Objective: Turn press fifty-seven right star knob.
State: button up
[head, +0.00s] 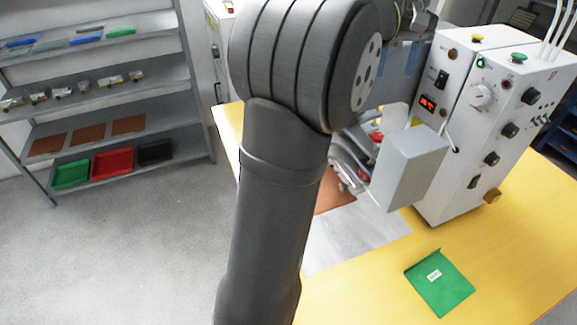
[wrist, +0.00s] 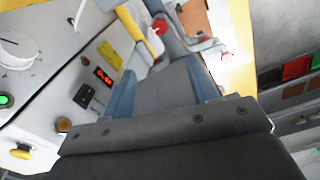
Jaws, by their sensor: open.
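A white press cabinet (head: 488,120) stands on the yellow table, with dials, buttons and a red lit display. In the head view a red knob (head: 376,137) shows low behind my arm, partly hidden. The wrist view shows a red knob (wrist: 160,26) beyond the fingers and a smaller red part (wrist: 227,56) to its right. I cannot tell their exact shape, which is the right star knob, or read a press number. My gripper (wrist: 160,68) is open, its blue-grey fingers apart and no knob between them.
A grey box (head: 410,165) juts out in front of the cabinet, close to my gripper. A green labelled sheet (head: 440,284) lies on the yellow table (head: 345,290). A shelf rack (head: 105,103) with trays stands at the left, with open floor before it.

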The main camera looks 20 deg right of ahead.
jog(key=shift+s+a+n+t+h, duration=1.2)
jog(key=shift+s+a+n+h, duration=0.65)
jog(key=shift+a, duration=1.65)
jog(key=s+x, duration=0.1)
jog(key=x, duration=1)
jog(key=w+v, duration=0.1)
jog(key=v, duration=0.9)
jog(key=s+a+f+m, duration=0.1)
jog(key=s+a+f, duration=0.1)
jog(key=a, duration=0.5)
jog(key=s+a+f+m+t, duration=0.1)
jog(key=s+a+f, duration=0.1)
jog(key=a+f, duration=0.3)
jog(key=s+a+f+m, duration=0.1)
jog(key=s+a+f, duration=0.1)
jog(key=a, duration=0.7)
jog(key=shift+a+f+t+y, duration=0.25)
jog(key=shift+f+t+y, duration=0.1)
jog(key=shift+f, duration=0.55)
jog(key=shift+d, duration=0.1)
jog(key=w+d+r+n, duration=0.1)
jog(key=w+d+r, duration=0.1)
jog(key=d+r, duration=0.3)
jog(key=w+d+r+n+g, duration=0.1)
jog(key=w+d+r, duration=0.2)
jog(key=d, duration=1)
notch_tip(320, 180, up, 2)
jog(key=shift+r, duration=0.1)
